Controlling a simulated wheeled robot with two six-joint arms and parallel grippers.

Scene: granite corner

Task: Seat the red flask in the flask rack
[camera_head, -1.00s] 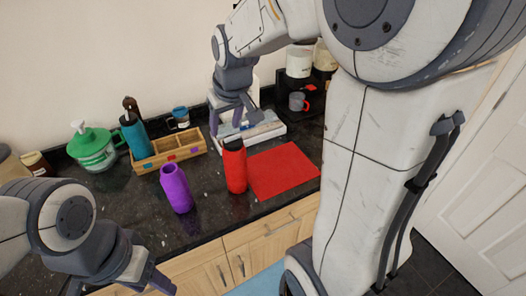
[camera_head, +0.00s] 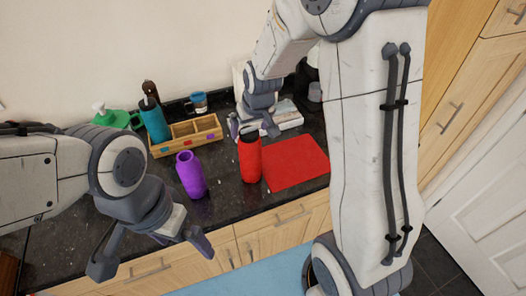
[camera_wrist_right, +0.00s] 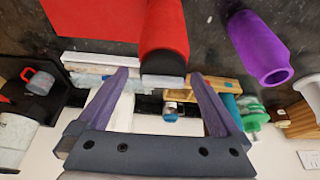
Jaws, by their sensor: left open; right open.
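The red flask (camera_head: 250,162), with a dark top, stands upright on the dark counter. The wooden flask rack (camera_head: 205,134) lies behind it to the left; a teal flask (camera_head: 154,122) is in its left compartment, and the middle and right compartments look empty. My right gripper (camera_head: 254,131) is open at the red flask's top. In the right wrist view, the red flask (camera_wrist_right: 166,32) appears between the lines of the open fingers (camera_wrist_right: 158,74); I see no contact. A purple flask (camera_head: 190,176) stands upright left of the red one. My left gripper (camera_head: 150,254) is open and empty, low in front of the counter.
A red mat (camera_head: 296,162) lies right of the red flask. A pale stack (camera_head: 289,114) is behind my right gripper. The counter between the purple and red flasks is clear.

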